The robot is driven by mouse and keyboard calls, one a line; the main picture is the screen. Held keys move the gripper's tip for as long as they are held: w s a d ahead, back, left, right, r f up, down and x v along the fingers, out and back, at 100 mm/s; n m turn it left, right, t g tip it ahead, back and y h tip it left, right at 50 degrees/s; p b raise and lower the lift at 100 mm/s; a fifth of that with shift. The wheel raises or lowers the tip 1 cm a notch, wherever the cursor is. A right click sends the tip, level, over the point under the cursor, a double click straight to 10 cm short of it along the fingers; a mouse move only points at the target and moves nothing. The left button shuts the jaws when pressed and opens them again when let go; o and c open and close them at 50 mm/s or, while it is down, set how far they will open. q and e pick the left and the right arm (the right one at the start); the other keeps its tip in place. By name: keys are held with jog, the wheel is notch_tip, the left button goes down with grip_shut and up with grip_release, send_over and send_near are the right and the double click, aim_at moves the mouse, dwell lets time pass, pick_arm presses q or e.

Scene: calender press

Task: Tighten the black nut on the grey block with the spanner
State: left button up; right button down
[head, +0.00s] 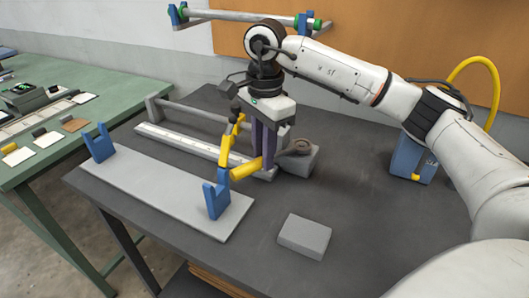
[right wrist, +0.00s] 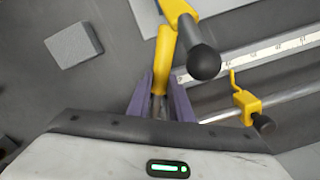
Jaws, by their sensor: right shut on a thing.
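The spanner (head: 245,169) has a thick yellow handle and a dull grey-brown head. My right gripper (head: 262,164) is shut on it, with purple fingers either side of the handle in the right wrist view (right wrist: 162,95). The handle points to the front left. The head reaches the top of the grey block (head: 300,164) at the right end of the railed fixture. The black nut cannot be made out apart from the spanner's head, so I cannot tell how they fit. My left gripper is out of view.
A pale plate with two blue forked brackets (head: 216,200) lies in front. A loose grey slab (head: 305,236) lies front right; a blue box (head: 412,160) stands right. Dark tabletop between is clear.

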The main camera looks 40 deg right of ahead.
jog(key=shift+s+d, duration=0.15)
jog(key=shift+d, duration=0.25)
jog(key=shift+s+n, duration=0.55)
jog(key=shift+n, duration=0.15)
notch_tip(320, 180, up, 5)
jog(key=p, duration=0.3)
jog(key=shift+a, duration=0.15)
dwell(0.5)
